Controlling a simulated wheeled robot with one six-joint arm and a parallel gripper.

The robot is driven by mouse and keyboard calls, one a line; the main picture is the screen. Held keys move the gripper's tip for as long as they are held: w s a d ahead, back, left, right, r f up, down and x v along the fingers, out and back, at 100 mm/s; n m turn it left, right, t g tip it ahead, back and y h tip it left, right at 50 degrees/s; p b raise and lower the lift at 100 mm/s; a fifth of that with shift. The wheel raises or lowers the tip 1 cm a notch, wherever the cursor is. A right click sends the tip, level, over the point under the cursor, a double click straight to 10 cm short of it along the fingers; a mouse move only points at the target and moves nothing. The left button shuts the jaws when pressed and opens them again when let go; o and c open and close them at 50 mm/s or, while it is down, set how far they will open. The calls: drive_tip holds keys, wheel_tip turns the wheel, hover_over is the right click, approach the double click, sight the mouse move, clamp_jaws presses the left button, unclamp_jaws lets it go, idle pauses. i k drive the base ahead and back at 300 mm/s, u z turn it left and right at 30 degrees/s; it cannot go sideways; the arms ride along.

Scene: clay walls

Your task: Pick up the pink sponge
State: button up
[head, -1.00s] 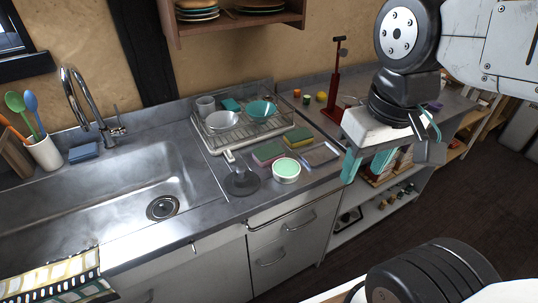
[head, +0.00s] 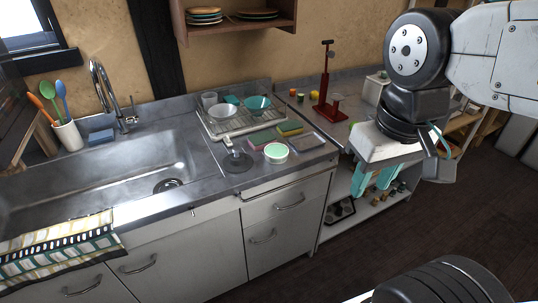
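The pink sponge (head: 262,138), pinkish with a green layer, lies flat on the grey counter in front of the dish rack. A yellow-and-green sponge (head: 290,128) lies to its right and a little behind. My gripper (head: 372,182) points down to the right of the sponges, in front of the counter and the open shelf. Its two teal fingers are apart with nothing visible between them. It is clear of the pink sponge.
A round tub with a green top (head: 276,153) and a dark grey stand (head: 237,162) sit just in front of the pink sponge. A grey tray (head: 306,143) lies to the right. The dish rack (head: 238,122) holds bowls behind. The sink (head: 110,172) is left.

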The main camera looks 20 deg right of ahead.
sight(258, 141)
drive_tip(key=z, duration=0.65)
drive_tip(key=i, duration=1.1)
drive_tip(key=u, duration=0.4)
